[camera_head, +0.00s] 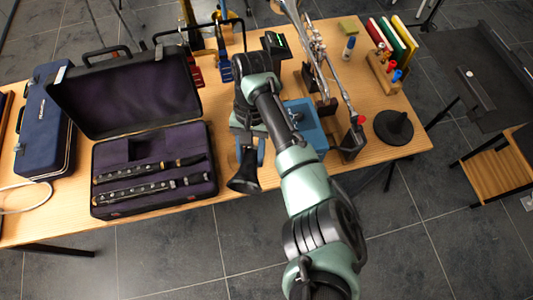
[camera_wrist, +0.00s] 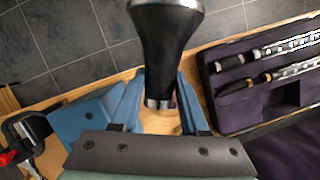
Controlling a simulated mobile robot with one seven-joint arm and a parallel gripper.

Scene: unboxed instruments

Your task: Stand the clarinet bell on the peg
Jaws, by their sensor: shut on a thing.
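The black clarinet bell (camera_head: 245,172) hangs from my gripper (camera_head: 250,143), flared end down, over the front edge of the table. In the wrist view the bell (camera_wrist: 167,45) is held at its narrow end between the blue fingers of my gripper (camera_wrist: 159,100), with its silver-rimmed flare pointing away. The peg (camera_head: 393,125) is on a round black base at the right end of the table, well to the right of the bell. The peg is not visible in the wrist view.
An open case (camera_head: 101,185) with clarinet pieces lies left of my gripper. A blue box (camera_head: 305,122), metal instruments on stands (camera_head: 352,138) and a wooden block of colored items (camera_head: 383,72) lie between or near the bell and the peg.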

